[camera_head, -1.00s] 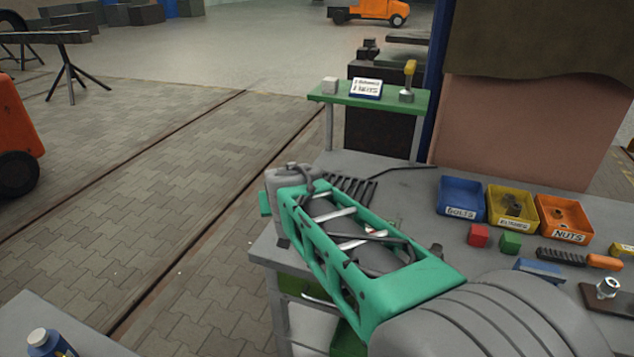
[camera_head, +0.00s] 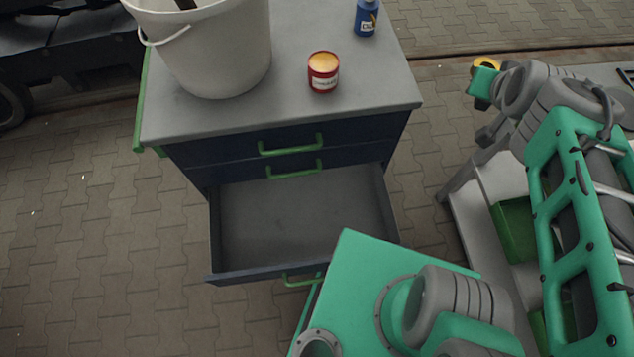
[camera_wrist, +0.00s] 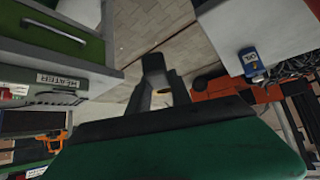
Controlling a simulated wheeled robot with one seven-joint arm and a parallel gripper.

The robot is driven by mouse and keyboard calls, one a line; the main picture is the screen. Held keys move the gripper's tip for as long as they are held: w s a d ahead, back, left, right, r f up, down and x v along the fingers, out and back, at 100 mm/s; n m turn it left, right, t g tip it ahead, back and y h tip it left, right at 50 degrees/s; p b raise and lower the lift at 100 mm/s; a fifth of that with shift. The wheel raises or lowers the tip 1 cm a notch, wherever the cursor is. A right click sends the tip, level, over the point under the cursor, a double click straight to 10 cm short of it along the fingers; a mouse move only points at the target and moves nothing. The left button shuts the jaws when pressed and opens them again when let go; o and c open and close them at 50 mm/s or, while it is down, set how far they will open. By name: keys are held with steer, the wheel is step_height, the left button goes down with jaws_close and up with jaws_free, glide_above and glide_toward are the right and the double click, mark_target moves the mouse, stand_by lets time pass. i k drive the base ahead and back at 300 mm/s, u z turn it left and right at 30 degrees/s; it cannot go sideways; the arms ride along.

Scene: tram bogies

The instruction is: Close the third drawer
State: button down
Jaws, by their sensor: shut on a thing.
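The drawer cabinet, dark blue with a grey top (camera_head: 370,98), stands in the head view's middle. Its third drawer (camera_head: 285,215) is pulled well out and looks empty. Its green handle (camera_head: 302,281) is on the front, partly behind my green base. The two drawers above are shut, with green handles (camera_head: 290,146). My arm is at the right, apart from the drawer. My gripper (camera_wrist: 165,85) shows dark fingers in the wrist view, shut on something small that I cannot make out. A wide green part fills the bottom of that view.
On the cabinet top stand a white bucket (camera_head: 215,50), a red tin (camera_head: 323,72) and a blue bottle (camera_head: 367,17). A grey workbench (camera_head: 470,215) with green drawers is at the right. Paved floor left of the cabinet is clear.

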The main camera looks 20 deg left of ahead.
mark_target(300, 219)
steer(key=u, duration=4.15)
steer(key=k, duration=0.65)
steer(key=z, duration=0.85)
